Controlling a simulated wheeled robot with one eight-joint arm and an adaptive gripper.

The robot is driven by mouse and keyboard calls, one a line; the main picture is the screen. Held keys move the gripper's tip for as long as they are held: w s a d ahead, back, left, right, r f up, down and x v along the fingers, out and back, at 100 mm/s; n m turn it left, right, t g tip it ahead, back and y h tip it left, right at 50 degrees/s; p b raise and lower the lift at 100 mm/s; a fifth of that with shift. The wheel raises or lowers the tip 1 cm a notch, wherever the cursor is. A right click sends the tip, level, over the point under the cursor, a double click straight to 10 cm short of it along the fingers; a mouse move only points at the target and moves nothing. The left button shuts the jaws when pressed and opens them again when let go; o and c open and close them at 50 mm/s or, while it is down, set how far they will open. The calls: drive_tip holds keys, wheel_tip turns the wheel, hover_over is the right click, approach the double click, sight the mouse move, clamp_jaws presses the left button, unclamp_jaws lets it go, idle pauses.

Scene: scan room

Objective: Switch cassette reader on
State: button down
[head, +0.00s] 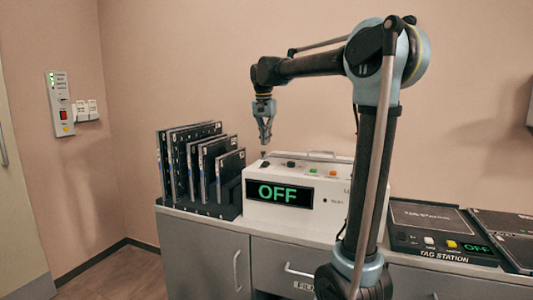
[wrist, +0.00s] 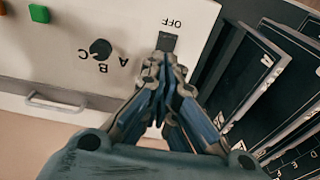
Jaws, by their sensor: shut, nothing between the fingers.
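The cassette reader (head: 282,213) is a white box on the grey cabinet; its front display (head: 286,193) reads OFF in green. In the wrist view its top panel (wrist: 125,20) shows a black switch (wrist: 167,42) beside an upside-down OFF label. A black rotary knob (wrist: 100,48) marked A, B, C and a green button (wrist: 39,14) are also on this panel. My gripper (head: 265,140) points down above the reader's back left part. Its closed fingertips (wrist: 165,66) appear just beside the switch in the wrist view; contact cannot be told. The gripper is shut and empty.
Black cassettes (head: 200,163) stand in a rack left of the reader, close to my gripper. A handle (head: 322,153) runs along the reader's back edge. A tag station (head: 440,257) lies to the right. A wall panel (head: 60,103) is at the far left.

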drive_tip(key=shift+s+a+r, duration=0.1)
drive_tip(key=shift+s+r, duration=0.05)
drive_tip(key=shift+r, duration=1.15)
drive_tip(key=shift+s+r, duration=0.15)
drive_tip(key=shift+r, duration=1.15)
